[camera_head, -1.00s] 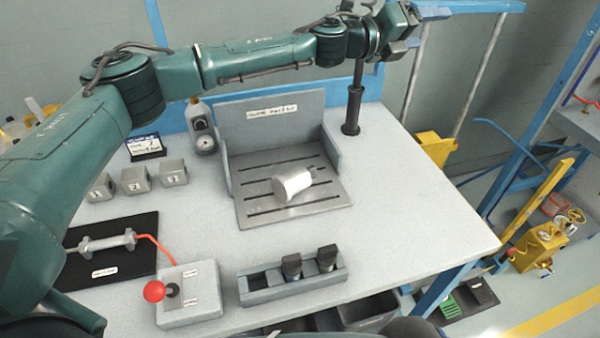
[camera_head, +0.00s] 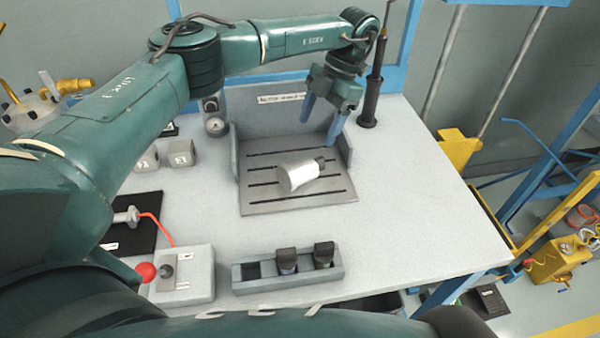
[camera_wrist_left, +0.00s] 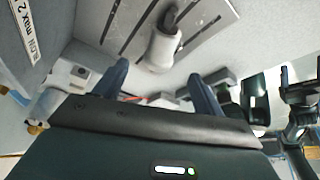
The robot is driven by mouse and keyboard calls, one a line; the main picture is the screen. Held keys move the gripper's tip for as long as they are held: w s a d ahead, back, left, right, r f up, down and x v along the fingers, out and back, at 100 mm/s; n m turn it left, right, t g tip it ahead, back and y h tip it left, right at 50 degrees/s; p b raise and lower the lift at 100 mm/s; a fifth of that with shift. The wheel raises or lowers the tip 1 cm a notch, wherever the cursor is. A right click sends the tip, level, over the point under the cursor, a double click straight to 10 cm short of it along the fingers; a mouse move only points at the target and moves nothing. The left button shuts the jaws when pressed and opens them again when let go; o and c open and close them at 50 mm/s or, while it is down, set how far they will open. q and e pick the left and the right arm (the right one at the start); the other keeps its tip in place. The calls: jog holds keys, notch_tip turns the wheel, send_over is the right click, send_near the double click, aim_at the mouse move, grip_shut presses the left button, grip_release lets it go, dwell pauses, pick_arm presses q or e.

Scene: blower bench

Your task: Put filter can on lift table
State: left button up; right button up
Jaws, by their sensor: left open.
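The filter can (camera_head: 297,179), a white and silver cylinder with a dark neck, lies on its side on the slotted plate. It also shows in the left wrist view (camera_wrist_left: 160,52), beyond the fingertips. My left gripper (camera_head: 321,122) is open and empty, above the back right part of the plate and apart from the can. Its two blue fingers also show in the left wrist view (camera_wrist_left: 160,86). I cannot make out which thing is the lift table.
The slotted plate (camera_head: 300,206) has low walls at the back and sides. A black post (camera_head: 374,85) stands right of it. A block with dark plugs (camera_head: 285,277) and a control box (camera_head: 190,270) stand in front. The bench's right side is clear. A yellow bracket (camera_head: 458,148) sits beyond the bench.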

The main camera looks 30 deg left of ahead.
aim_at(304, 164)
pick_arm(q)
jog(key=p+x, duration=0.1)
jog(key=x, duration=0.6)
jog(key=shift+r, duration=0.1)
jog(key=x, duration=0.2)
jog(key=p+x, duration=0.1)
jog(key=x, duration=0.2)
jog(key=shift+s+d+f, duration=0.25)
jog(key=shift+s, duration=0.1)
jog(key=c, duration=1.3)
